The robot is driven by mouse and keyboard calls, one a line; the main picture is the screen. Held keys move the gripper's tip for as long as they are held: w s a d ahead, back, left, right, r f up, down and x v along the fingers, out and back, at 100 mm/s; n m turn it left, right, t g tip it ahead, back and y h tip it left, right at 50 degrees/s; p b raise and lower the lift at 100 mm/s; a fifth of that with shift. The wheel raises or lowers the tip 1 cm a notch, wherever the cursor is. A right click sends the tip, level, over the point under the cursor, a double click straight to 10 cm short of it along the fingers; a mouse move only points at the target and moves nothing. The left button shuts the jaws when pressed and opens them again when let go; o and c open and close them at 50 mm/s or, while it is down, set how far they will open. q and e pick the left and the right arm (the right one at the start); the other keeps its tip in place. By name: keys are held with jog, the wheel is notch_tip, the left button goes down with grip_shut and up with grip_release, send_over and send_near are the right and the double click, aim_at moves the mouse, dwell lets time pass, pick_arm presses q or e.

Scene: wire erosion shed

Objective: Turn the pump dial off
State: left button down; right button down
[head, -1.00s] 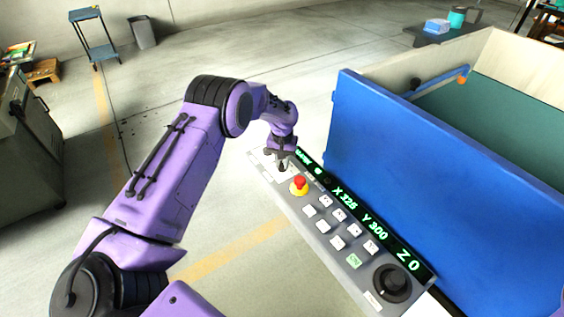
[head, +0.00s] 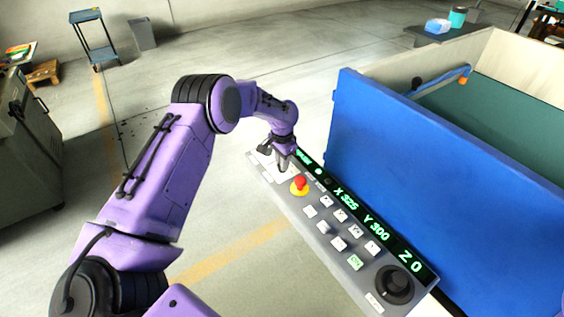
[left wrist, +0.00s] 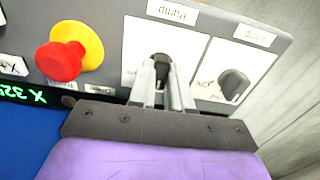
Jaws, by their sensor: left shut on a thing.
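The pump dial (left wrist: 161,60) is a dark knob on a white plate beside a label reading "Pump", which appears upside down in the left wrist view. My left gripper (left wrist: 162,75) is shut on this dial, with a finger on each side of it. In the head view my left gripper (head: 283,167) reaches down onto the far end of the grey control panel (head: 325,255) and hides most of the dial. The dial's exact pointer setting is covered by the fingers. My right gripper is not in view.
A second dark dial (left wrist: 234,84) sits close beside the pump dial. A red emergency button on a yellow base (head: 300,184) is on the other side. Several white keys, a green display and a black handwheel (head: 394,284) follow. A blue tank wall (head: 430,180) stands right of the panel.

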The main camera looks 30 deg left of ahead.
pick_arm(q)
jog(key=shift+w, duration=0.1)
dwell(0.5)
jog(key=c, duration=1.1)
grip_release()
jog(key=shift+o, duration=0.2)
notch_tip(320, 180, up, 11)
jog(key=b, duration=0.2)
jog(key=shift+f, duration=0.2)
